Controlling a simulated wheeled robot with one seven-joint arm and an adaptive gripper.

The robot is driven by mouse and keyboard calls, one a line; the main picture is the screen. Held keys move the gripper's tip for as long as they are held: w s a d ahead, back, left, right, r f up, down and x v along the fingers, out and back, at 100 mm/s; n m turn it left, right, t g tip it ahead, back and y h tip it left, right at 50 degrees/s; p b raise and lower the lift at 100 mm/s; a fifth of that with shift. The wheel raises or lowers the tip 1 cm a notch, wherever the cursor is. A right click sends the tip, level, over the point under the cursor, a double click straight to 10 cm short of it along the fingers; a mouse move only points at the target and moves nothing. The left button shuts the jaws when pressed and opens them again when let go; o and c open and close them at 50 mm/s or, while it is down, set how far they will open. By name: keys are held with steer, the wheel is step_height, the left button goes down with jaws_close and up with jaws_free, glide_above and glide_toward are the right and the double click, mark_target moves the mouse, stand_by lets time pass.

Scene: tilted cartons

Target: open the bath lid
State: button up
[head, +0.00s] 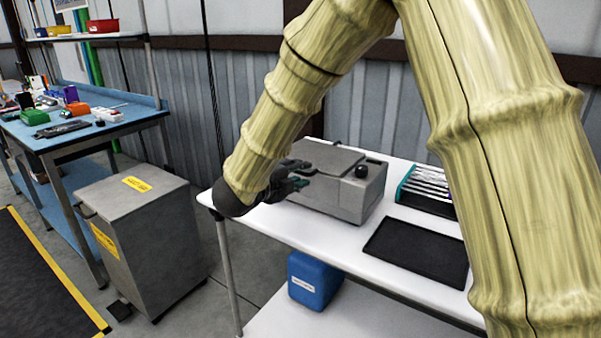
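The bath is a grey metal box (345,200) on the white table, right of my gripper. Its flat grey lid (328,155) lies on top and looks shut. A black knob (362,171) sits on the box's top at the right, beside the lid. My dark gripper (303,174) is at the lid's left front edge, with its fingers pointing right and a gap showing between them. I cannot tell whether the fingers touch the lid. My arm hides the box's left side.
A black tray (418,250) and a teal rack (428,190) of thin white items stand right of the bath on the white table (290,228). A blue container (314,281) is below. A grey waste bin (150,240) and blue workbench (85,130) stand left.

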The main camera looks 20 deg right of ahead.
steer(key=shift+x, duration=0.8)
steer(key=shift+f, duration=0.1)
jaws_close()
